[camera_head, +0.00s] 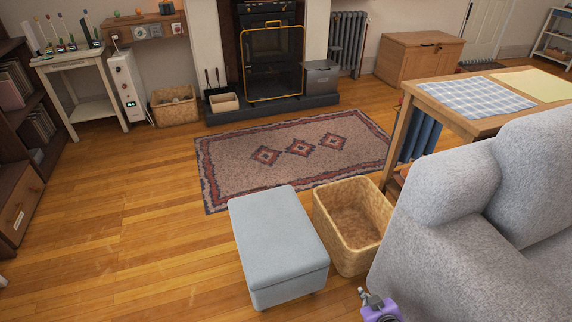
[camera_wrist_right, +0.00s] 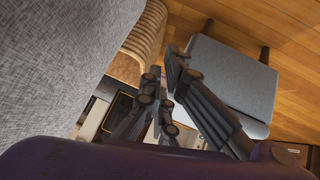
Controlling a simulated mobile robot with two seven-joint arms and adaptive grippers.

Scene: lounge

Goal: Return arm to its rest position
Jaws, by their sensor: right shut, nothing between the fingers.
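My right arm's purple wrist (camera_head: 380,310) shows at the bottom edge of the head view, beside the grey armchair (camera_head: 465,255). In the right wrist view my right gripper (camera_wrist_right: 166,88) has its dark fingers together and holds nothing. The armchair's grey fabric fills the left of that view. The woven basket (camera_wrist_right: 142,42) and the grey footstool (camera_wrist_right: 235,80) appear beyond the fingers, apart from them as far as I can tell. My left gripper is in neither view.
The footstool (camera_head: 277,240) and the open, empty-looking basket (camera_head: 352,225) stand left of the armchair. A wooden table (camera_head: 465,128) with a checked cloth stands behind it. A patterned rug (camera_head: 295,160) lies before the stove. Wooden floor is clear at the left.

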